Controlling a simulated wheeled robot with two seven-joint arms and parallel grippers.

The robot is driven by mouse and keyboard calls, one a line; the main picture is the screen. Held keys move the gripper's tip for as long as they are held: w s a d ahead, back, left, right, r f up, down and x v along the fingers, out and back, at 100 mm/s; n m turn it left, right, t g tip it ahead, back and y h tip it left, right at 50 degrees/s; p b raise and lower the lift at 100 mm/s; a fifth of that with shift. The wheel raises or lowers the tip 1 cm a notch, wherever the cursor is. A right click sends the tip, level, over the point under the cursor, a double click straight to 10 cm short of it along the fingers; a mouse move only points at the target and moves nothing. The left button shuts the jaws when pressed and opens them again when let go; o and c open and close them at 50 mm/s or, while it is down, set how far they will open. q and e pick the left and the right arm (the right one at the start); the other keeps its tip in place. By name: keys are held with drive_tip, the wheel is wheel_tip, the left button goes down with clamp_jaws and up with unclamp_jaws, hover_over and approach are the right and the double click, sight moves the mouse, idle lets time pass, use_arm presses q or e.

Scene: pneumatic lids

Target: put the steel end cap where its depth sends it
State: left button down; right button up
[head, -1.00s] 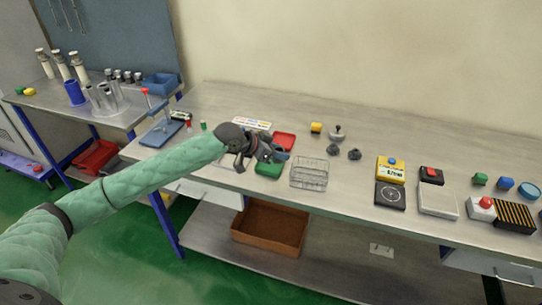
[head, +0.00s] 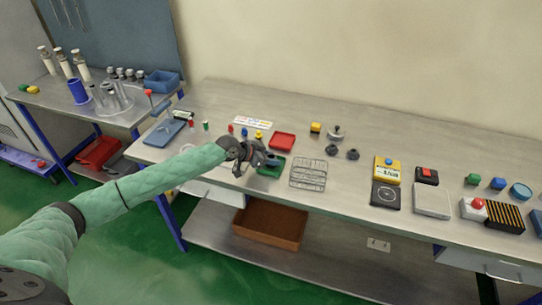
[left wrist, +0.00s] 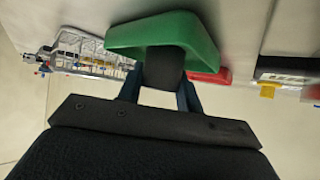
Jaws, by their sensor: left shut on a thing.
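My left gripper (head: 270,160) is low over the green tray (head: 274,172) near the front edge of the bench. In the left wrist view its two fingers (left wrist: 160,88) are shut on a dark grey, rounded piece (left wrist: 163,68), which looks like the steel end cap. The piece overlaps the green tray (left wrist: 165,28) in that view; I cannot tell whether it touches the tray. The held piece is not clear in the head view. A red tray (head: 282,140) lies just behind. My right gripper is not in view.
A wire basket (head: 308,175) stands right of the green tray. Dark fittings (head: 352,154) and a yellow piece (head: 316,128) lie behind it. A yellow display box (head: 387,170) and a black plate (head: 386,195) are farther right. The back of the bench is clear.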

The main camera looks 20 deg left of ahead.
use_arm(q)
drive_tip(key=shift+f, duration=0.1)
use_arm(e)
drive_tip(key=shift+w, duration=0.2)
use_arm(q)
drive_tip(key=c, duration=1.2)
unclamp_jaws()
drive_tip(key=shift+c, duration=0.2)
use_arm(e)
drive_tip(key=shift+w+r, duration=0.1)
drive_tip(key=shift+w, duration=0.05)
use_arm(q)
drive_tip(key=shift+s+a, duration=0.1)
drive_tip(key=shift+s+a+r+b, duration=0.2)
drive_tip(key=shift+a+r+b, duration=0.1)
drive_tip(key=shift+a+b, duration=0.1)
drive_tip(key=b+v, duration=0.2)
drive_tip(key=v, duration=0.3)
drive_tip(key=shift+s, duration=0.15)
drive_tip(key=shift+b+v, duration=1)
drive_tip(key=shift+v, duration=1.85)
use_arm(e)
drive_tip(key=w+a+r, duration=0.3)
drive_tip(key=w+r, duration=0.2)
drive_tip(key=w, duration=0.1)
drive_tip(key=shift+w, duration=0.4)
